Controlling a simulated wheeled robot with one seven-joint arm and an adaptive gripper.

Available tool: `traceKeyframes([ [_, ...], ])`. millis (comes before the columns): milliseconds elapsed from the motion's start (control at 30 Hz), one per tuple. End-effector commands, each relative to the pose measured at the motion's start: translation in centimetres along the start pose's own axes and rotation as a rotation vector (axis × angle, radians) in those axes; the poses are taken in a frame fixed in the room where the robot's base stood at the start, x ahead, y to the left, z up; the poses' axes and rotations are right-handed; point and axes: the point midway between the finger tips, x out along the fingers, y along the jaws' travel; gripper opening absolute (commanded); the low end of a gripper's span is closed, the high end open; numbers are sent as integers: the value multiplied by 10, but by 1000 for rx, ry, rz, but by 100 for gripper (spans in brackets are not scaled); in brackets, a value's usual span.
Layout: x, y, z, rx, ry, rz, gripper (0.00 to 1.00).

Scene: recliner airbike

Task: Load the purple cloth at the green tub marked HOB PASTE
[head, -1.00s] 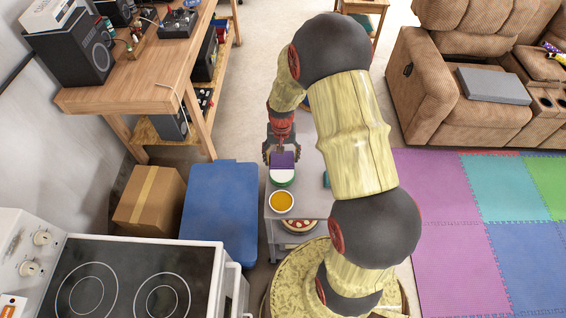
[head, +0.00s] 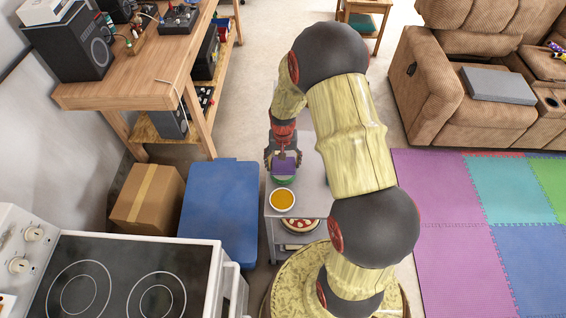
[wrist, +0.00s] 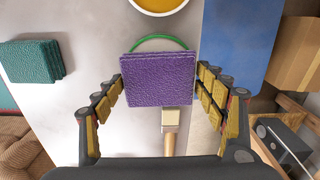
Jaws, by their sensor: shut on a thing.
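The purple cloth (head: 283,167) is a thick folded square between the fingers of my gripper (head: 283,158). In the wrist view the cloth (wrist: 158,80) spans the gap between my fingers (wrist: 160,86), which are shut on it. The green tub (head: 284,180) stands on the grey table just beyond the cloth. In the wrist view only the far part of its green rim (wrist: 160,38) and pale top shows; the cloth covers the rest. Whether cloth and tub touch I cannot tell. The tub's marking cannot be read.
A white bowl of orange-yellow stuff (head: 282,200) stands close beyond the tub. A teal folded cloth (wrist: 31,61) lies on the grey table (wrist: 85,115). A wooden handle with a pale block (wrist: 170,128) shows under the purple cloth. A blue container (head: 220,215) stands beside the table.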

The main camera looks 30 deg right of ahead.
Motion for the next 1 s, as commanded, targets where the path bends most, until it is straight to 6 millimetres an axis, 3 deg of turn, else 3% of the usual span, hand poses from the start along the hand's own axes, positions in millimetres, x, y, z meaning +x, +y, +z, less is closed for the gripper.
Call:
traceKeyframes([
  [1000, 5, 0, 0, 0, 0, 0, 51],
])
